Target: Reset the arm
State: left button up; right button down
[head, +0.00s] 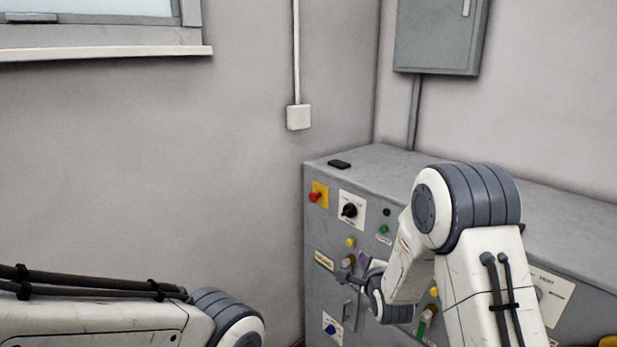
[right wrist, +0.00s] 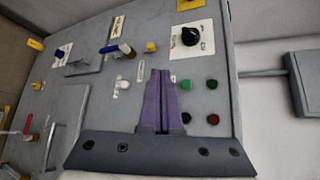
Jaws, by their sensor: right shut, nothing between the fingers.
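My right arm reaches in from the lower right in the head view, in front of the grey control cabinet (head: 324,230). My right gripper (head: 345,272) is small there and close to the cabinet's front panel. In the right wrist view my right gripper (right wrist: 160,75) shows its purple fingers pressed together with nothing between them. They point at the panel, beside green and red buttons. I cannot tell whether the tips touch the panel. My left arm shows at the lower left of the head view, but its gripper is out of view.
The panel carries a red knob on a yellow plate (head: 315,196) and a black rotary switch (head: 349,210), also in the right wrist view (right wrist: 191,36). A small black object (head: 339,164) lies on the cabinet top. A grey wall box (head: 440,38) hangs above.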

jog(key=s+a+r+n+g+y, duration=0.25)
jog(key=s+a+n+g, duration=0.45)
jog(key=s+a+n, duration=0.85)
jog(key=s+d+r+n+g+h, duration=0.1)
jog(key=s+d+n+g, duration=0.2)
jog(key=s, duration=2.3)
jog(key=n+g, duration=0.4)
jog(key=n, duration=0.6)
jog(key=shift+s+r+n+h, duration=0.2)
jog(key=shift+s+n+h, duration=0.15)
